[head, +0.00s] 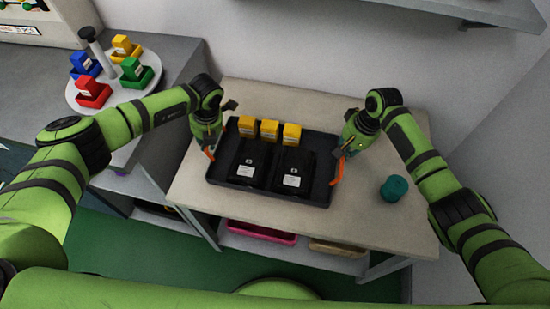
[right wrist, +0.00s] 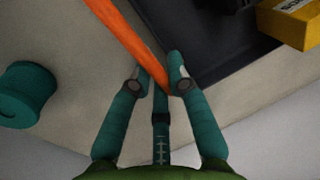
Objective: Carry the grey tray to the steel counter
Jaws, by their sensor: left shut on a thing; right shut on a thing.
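The dark grey tray (head: 322,192) lies on a beige-topped table (head: 385,225) in the head view. It holds several yellow blocks (head: 269,130) along its far side and two black boxes (head: 292,171) with white labels. My left gripper (head: 209,150) is shut on the orange handle at the tray's left side. My right gripper (head: 342,153) is shut on the orange handle at its right side. The right wrist view shows the orange handle (right wrist: 120,30) between the teal fingers (right wrist: 163,82), beside the tray's edge (right wrist: 225,60). A grey counter (head: 180,58), possibly the steel one, stands at the left.
A round white stand (head: 120,82) with red, blue, green and yellow bins is on the grey counter. A teal cylinder (head: 394,189) stands on the table right of the tray. Pink (head: 262,231) and tan trays sit on the shelf below. A wall shelf (head: 470,10) juts out at upper right.

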